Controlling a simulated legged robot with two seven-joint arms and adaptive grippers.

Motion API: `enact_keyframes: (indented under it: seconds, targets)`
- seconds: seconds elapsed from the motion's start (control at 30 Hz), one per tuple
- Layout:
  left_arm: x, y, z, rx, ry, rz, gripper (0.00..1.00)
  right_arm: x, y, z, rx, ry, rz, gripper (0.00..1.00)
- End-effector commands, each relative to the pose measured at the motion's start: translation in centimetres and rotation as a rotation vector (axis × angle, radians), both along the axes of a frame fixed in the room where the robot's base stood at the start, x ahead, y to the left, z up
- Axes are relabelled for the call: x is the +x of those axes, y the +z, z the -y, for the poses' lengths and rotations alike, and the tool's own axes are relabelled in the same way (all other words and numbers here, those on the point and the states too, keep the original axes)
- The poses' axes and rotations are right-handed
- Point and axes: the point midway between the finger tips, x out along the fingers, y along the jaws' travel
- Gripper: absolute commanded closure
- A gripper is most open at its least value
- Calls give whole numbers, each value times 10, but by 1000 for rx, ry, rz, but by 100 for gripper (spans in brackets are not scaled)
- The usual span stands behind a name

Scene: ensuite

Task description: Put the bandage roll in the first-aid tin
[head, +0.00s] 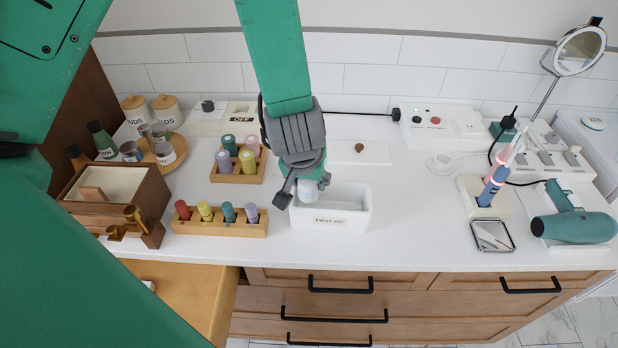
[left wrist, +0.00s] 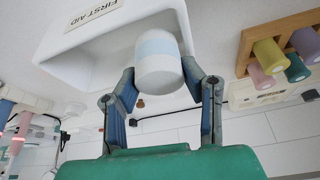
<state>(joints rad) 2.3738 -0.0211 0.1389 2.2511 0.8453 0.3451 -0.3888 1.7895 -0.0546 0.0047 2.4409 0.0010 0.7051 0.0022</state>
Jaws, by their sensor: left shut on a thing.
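The bandage roll (left wrist: 158,65), white with a pale blue band, is between the two fingers of my left gripper (left wrist: 160,82) in the left wrist view. My left gripper (head: 306,190) is shut on it. In the head view only part of the roll (head: 309,195) shows below the gripper. The first-aid tin (head: 352,210) is a white open box with a "FIRST AID" label. The roll is over the left part of the tin's opening; its exact height against the rim is hard to tell. The tin (left wrist: 75,58) also shows in the left wrist view. My right gripper is not in view.
Wooden holders with coloured rolls (head: 220,226) stand left of the tin. A wooden box (head: 120,185) is at far left, above an open drawer (head: 190,285). A toothbrush stand (head: 483,200), square tray (head: 492,236) and teal hair dryer (head: 575,228) are at right. Counter right of the tin is clear.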

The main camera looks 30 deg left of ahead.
Motion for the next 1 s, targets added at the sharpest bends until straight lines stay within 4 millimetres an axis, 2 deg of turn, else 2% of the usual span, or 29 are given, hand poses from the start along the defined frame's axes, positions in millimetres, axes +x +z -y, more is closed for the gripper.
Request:
enact_keyframes:
  seconds: [0.33, 0.37, 0.4, 0.43, 0.77, 0.87, 1.0]
  targets:
    - [0, -8, 0, 0, 1, 1, 83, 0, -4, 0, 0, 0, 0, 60]
    - [0, -8, 0, 0, 1, 1, 60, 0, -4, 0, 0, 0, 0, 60]
    - [0, -8, 0, 0, 1, 1, 46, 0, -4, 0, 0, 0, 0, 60]
    - [0, -8, 0, 0, 1, 1, 43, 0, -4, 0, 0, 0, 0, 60]
    - [0, -6, 0, 0, 1, 1, 43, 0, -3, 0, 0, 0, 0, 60]
    - [0, 4, 0, 0, 0, 1, 43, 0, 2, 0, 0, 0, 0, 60]
    - [-7, 28, 3, 3, -3, 4, 43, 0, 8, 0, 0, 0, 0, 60]
